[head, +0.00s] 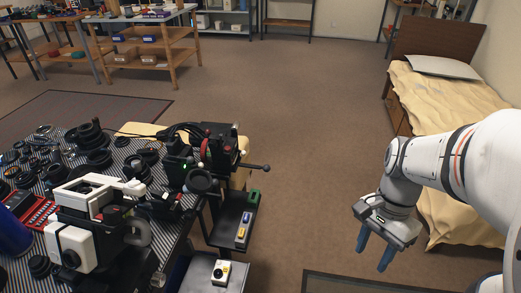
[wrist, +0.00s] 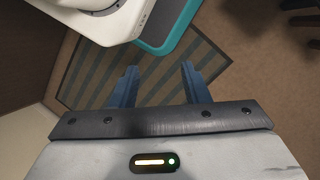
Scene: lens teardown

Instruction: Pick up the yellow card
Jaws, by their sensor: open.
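My gripper (head: 372,260) hangs at the right of the head view with its blue fingers pointing down, apart and empty, over bare floor. The wrist view also shows the fingers (wrist: 159,69) spread with nothing between them. I cannot pick out a yellow card for certain. A small blue-and-yellow item (head: 243,233) lies on a dark side shelf (head: 227,221), well left of my gripper. A white item with a yellow patch (head: 220,271) lies on a lower surface in front of it. Both are too small to identify.
A striped bench (head: 170,228) at left is crowded with lens parts and black-and-white instruments. A green item (head: 254,196) sits at the shelf's far end. A bed (head: 450,100) stands at right. Carpet (head: 310,150) between bench and bed is clear.

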